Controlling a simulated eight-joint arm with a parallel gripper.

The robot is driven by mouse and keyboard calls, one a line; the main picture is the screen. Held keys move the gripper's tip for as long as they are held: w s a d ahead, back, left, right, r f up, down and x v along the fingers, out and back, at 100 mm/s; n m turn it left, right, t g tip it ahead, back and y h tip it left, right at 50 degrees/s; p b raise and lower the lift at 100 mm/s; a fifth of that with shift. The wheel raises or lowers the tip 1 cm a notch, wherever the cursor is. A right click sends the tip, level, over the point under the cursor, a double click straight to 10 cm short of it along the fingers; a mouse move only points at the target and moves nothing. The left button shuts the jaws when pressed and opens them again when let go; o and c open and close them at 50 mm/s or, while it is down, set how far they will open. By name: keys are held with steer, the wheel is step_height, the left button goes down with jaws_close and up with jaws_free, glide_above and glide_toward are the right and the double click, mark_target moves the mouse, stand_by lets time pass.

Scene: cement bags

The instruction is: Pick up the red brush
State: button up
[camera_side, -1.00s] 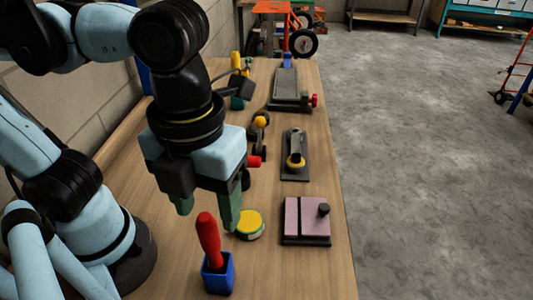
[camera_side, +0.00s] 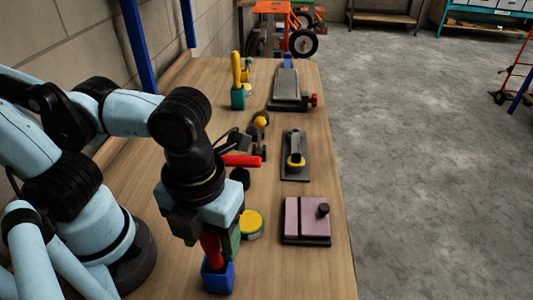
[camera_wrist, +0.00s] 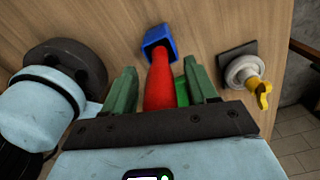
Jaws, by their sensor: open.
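The red brush (camera_side: 211,247) stands handle up in a small blue holder (camera_side: 217,277) near the front of the bench. My gripper (camera_side: 217,243) is lowered over it, with its green fingers on either side of the red handle. In the wrist view, the red brush (camera_wrist: 160,84) lies between the two open fingers of my gripper (camera_wrist: 163,88), with a gap to the left finger. The blue holder (camera_wrist: 159,40) shows beyond it. The brush's lower end is hidden inside the holder.
A round tin with a yellow lid (camera_side: 250,222) stands close to the right of my gripper. A pink block on a dark plate (camera_side: 306,220) lies further right. A dark tool with a yellow knob (camera_side: 295,154) and a yellow-handled brush in a green holder (camera_side: 238,82) stand further back.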

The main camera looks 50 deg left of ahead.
steer(key=shift+c, duration=0.3)
jaws_close()
